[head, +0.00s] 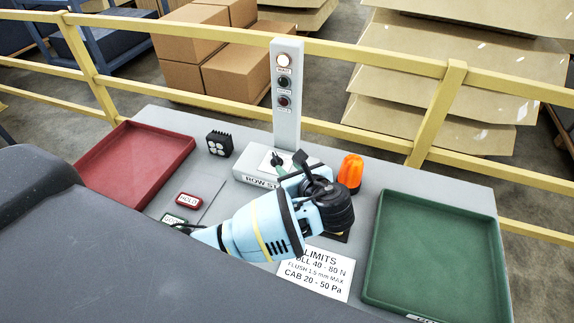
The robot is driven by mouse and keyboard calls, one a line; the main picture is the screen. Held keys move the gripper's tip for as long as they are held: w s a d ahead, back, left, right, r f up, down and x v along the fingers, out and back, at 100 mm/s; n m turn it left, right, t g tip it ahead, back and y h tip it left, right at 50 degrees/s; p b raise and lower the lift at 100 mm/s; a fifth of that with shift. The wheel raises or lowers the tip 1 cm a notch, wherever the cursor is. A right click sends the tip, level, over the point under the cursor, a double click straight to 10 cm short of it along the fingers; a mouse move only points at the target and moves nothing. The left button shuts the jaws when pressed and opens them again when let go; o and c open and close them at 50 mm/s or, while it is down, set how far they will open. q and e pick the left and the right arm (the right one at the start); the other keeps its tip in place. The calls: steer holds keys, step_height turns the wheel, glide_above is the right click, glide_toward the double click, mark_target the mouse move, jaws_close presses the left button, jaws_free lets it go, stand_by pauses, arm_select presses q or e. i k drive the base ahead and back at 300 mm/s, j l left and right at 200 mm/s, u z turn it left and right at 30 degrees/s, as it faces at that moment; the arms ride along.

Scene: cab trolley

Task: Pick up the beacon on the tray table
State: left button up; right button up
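The beacon (350,171) is an orange, ribbed dome standing upright on the grey tray table (230,125), just left of the green tray. Its lower part is partly hidden by my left arm. My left arm, light blue with black joints, reaches in from the left over the middle of the table. My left gripper (290,163) is dark and small, left of the beacon and apart from it in the picture, in front of the row box. Its fingers blend with the arm and the box, so their opening is unclear. My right gripper is out of view.
A red tray (137,160) lies left, a green tray (435,258) right. A signal post (286,100) rises from the row box (250,170). A small black lamp (219,143), a HOLD plate (188,199) and a limits card (315,275) share the table. A yellow rail (350,50) runs behind.

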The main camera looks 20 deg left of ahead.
mark_target(350, 173)
steer(key=k, duration=1)
